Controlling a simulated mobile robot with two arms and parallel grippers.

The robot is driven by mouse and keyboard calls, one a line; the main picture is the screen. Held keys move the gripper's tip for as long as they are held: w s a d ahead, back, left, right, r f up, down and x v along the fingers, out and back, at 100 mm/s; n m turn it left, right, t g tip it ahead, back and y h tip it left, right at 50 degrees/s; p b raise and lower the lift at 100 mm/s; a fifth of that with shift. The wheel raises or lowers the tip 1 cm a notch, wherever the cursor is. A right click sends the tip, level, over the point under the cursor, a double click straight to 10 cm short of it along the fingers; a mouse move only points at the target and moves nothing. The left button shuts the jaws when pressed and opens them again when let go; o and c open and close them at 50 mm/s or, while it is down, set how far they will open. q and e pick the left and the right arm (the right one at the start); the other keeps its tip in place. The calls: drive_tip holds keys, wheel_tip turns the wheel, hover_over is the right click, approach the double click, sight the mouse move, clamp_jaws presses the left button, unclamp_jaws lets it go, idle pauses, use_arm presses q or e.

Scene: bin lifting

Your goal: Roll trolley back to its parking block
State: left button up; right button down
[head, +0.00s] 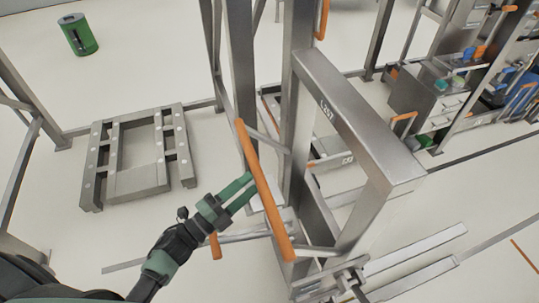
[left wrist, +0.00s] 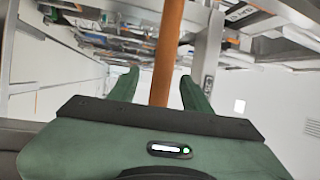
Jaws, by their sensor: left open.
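The steel trolley (head: 360,125) stands in the middle of the head view, a tall frame with a label on its top beam. A long orange handle (head: 262,185) slants down along its left side. My left gripper (head: 247,188) is at this handle, with green fingers open. In the left wrist view the orange handle (left wrist: 168,50) passes between the two spread fingers (left wrist: 158,88), with a gap on both sides. My right gripper is not in view. I cannot tell for certain which thing is the parking block.
A low slatted steel frame (head: 140,180) lies on the floor at the left. A green bin (head: 78,35) stands beyond it. Steel posts (head: 238,70) rise near the trolley. Shelves with tools and drawers (head: 430,100) fill the back right.

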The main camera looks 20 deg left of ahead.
use_arm(q)
drive_tip(key=p+x, duration=0.2)
drive_tip(key=x, duration=0.5)
drive_tip(key=shift+s+d+r, duration=0.2)
drive_tip(key=shift+r, duration=0.05)
clamp_jaws()
drive_tip(key=shift+f, duration=0.1)
idle(1.0)
